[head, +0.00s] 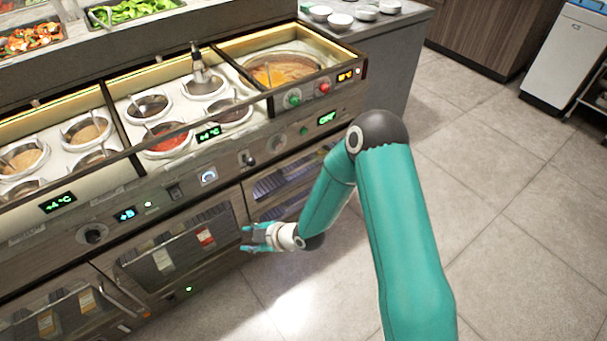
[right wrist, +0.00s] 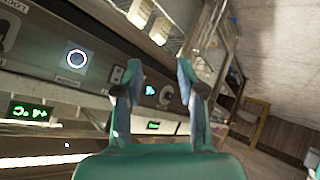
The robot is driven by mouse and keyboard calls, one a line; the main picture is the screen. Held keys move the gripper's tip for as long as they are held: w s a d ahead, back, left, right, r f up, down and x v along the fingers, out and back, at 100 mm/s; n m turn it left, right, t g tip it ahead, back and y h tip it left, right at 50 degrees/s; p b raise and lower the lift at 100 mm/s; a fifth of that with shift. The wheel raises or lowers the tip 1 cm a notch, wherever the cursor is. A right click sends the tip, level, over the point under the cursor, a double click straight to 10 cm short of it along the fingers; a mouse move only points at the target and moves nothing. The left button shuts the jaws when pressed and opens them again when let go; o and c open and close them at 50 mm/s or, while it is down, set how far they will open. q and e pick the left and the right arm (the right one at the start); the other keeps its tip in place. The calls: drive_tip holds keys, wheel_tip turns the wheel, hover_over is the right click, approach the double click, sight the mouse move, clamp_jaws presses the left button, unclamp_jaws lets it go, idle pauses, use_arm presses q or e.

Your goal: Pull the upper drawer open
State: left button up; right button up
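In the head view, the stacked glass fronts under the right part of the sauce counter look like drawers. The upper drawer (head: 283,182) appears shut, and a lower front (head: 280,209) sits beneath it, partly behind my right arm. My right gripper (head: 250,238) is open and empty in front of the cabinet, low and to the left of these fronts. In the right wrist view, the open fingers (right wrist: 161,85) have only the cabinet and its panel behind them. No handle lies between them. My left gripper is not in view.
The counter holds several sauce wells (head: 168,138) above a control panel with a knob (head: 92,236) and lit displays. Glass-fronted doors (head: 180,250) fill the lower left. The tiled floor (head: 500,190) at the right is clear. Bowls (head: 340,21) stand on a grey side counter.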

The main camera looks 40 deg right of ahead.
drive_tip(key=w+d+f+n+t+b, duration=0.1)
drive_tip(key=w+d+n+t+b, duration=0.2)
drive_tip(key=w+d+b, duration=0.3)
drive_tip(key=n+t+h+b, duration=0.3)
drive_tip(key=t+h+b, duration=0.15)
drive_tip(key=b, duration=1.45)
approach(304, 165)
use_arm(q)
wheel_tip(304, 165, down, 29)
drive_tip(key=b, duration=0.2)
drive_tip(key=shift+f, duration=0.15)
use_arm(e)
drive_tip(key=shift+g+h, duration=0.25)
drive_tip(key=x, duration=1)
drive_tip(key=shift+w+a+f, duration=0.1)
drive_tip(key=shift+a+f, duration=0.1)
drive_tip(key=shift+f, duration=0.05)
clamp_jaws()
